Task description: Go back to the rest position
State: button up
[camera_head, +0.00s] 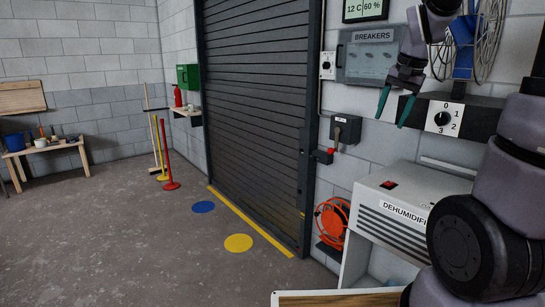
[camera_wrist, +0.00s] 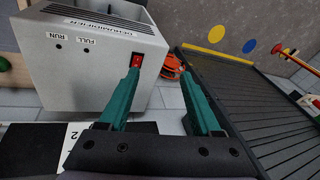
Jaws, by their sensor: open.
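My gripper (camera_head: 394,104) hangs at the upper right in the head view, in front of the wall and below the breakers box. Its two green fingers point down and stand apart with nothing between them. In the wrist view my gripper (camera_wrist: 166,85) is also open and empty. Beyond its fingers, the wrist view shows the white dehumidifier (camera_wrist: 95,62) with a red switch, partly covered by the left finger. In the head view the dehumidifier (camera_head: 385,208) is below my gripper, and my arm hides its right part.
A dial box (camera_head: 470,117) is fixed to the wall right of my gripper. A breakers box (camera_head: 371,58) and a lever switch (camera_head: 345,130) are on the wall to its left. An orange cable reel (camera_head: 332,222) stands by the shutter (camera_head: 255,100). The floor at left is mostly clear.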

jog(key=s+a+r+n+t, duration=0.1)
jog(key=s+a+r+n, duration=0.1)
jog(key=s, duration=0.6)
jog(key=s+a+r+n+t+y, duration=0.1)
jog(key=s+a+r+t, duration=0.1)
jog(key=s+a, duration=0.3)
jog(key=s+r, duration=0.1)
jog(key=s, duration=0.2)
jog(key=shift+s+a+r+n, duration=0.3)
jog(key=shift+s+n, duration=0.05)
jog(key=shift+n, duration=0.05)
